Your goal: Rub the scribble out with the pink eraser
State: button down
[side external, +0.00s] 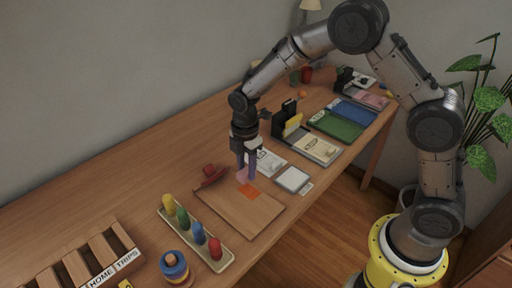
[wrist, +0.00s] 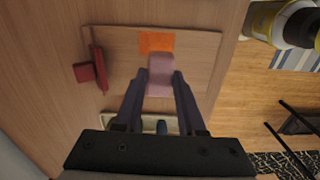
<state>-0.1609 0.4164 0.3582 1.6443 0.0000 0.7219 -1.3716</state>
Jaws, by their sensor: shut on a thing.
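My gripper (side external: 247,174) points down over the far part of a wooden board (side external: 240,213), its fingers shut on the pink eraser (wrist: 160,76). The eraser also shows low between the fingertips in the side view (side external: 242,178). An orange patch (wrist: 156,42) lies on the board (wrist: 203,60), right beside the eraser's end; it also shows in the side view (side external: 250,191). I cannot make out separate scribble lines in or around the patch. I cannot tell whether the eraser touches the board.
A dark red block and bar (side external: 210,176) lie at the board's far left edge. A rack of coloured pegs (side external: 197,236) and a stacked ring toy (side external: 174,266) stand at the near left. A white pad (side external: 292,179) and trays with books (side external: 318,148) are to the right.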

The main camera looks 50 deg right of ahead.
jog(key=shift+s+a+f, duration=0.1)
jog(key=shift+s+a, duration=0.2)
jog(key=shift+a, duration=0.45)
jog(key=shift+f, duration=3.3)
jog(key=shift+d+f, duration=0.55)
jog(key=shift+d, duration=2.65)
jog(key=shift+w+a, duration=0.2)
jog(key=shift+w, duration=0.5)
jog(key=shift+a, duration=3.1)
jog(key=shift+w+d, duration=0.25)
jog(key=shift+w, duration=0.35)
jog(key=shift+d, duration=3.1)
notch_tip(320, 180, up, 8)
jog(key=shift+a, duration=0.15)
